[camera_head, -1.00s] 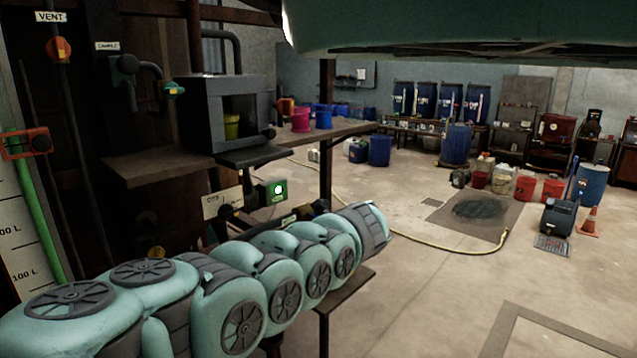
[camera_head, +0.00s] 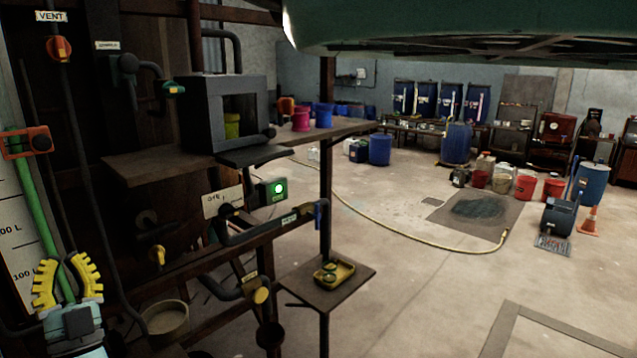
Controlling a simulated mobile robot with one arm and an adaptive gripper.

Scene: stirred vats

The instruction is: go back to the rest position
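My gripper (camera_head: 68,272) is at the lower left of the head view, pointing up. Its two yellow ribbed fingers stand apart with nothing visible between them, so it is open and empty. It is in front of the white level scale and the green pipe (camera_head: 45,235). Only the wrist end of my arm shows below it, at the bottom edge.
A dark box (camera_head: 190,115) with a yellow-green cup (camera_head: 232,125) inside stands on a shelf. Pipes and valves run below. A yellow tray (camera_head: 345,271) sits on a small stand. A tan bowl (camera_head: 165,319) is right of my gripper. The floor (camera_head: 420,285) at right is largely clear.

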